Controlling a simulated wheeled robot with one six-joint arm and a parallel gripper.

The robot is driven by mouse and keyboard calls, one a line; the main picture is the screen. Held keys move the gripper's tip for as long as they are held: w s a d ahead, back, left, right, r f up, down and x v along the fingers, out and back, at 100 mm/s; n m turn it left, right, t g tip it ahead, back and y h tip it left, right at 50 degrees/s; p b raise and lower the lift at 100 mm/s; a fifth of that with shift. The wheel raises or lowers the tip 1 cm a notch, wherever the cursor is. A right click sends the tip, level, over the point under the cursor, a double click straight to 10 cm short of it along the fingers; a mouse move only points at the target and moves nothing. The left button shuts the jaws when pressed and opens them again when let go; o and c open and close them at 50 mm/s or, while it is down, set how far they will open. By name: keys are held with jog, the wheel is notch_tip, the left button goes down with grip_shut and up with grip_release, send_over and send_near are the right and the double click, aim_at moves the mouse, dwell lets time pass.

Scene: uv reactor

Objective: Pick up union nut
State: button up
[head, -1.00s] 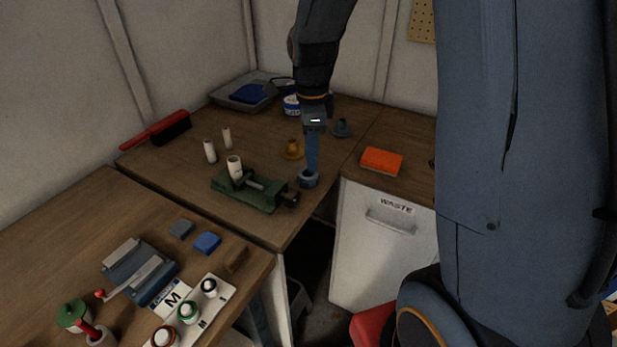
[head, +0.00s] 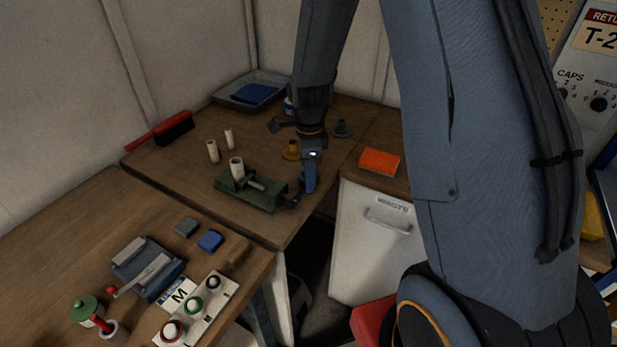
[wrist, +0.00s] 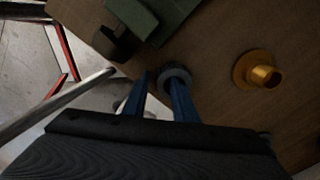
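The union nut looks to be the dark grey ring (wrist: 177,70) near the bench's front edge, seen in the wrist view. In the head view my gripper covers most or all of it. My gripper (head: 309,187) points down at that spot; it also shows in the wrist view (wrist: 158,76). Its two blue fingers are apart, with a gap between them. The right finger's tip overlaps the ring in the wrist view, and the left finger is to the ring's left. I cannot tell whether a finger touches the ring or is inside it.
A green vise (head: 250,190) stands close on the left in the head view. A brass flanged part (head: 291,150) and a grey flanged part (head: 342,128) stand behind. An orange block (head: 379,162) lies to the right, above the waste bin (head: 372,235).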

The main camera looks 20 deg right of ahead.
grip_shut()
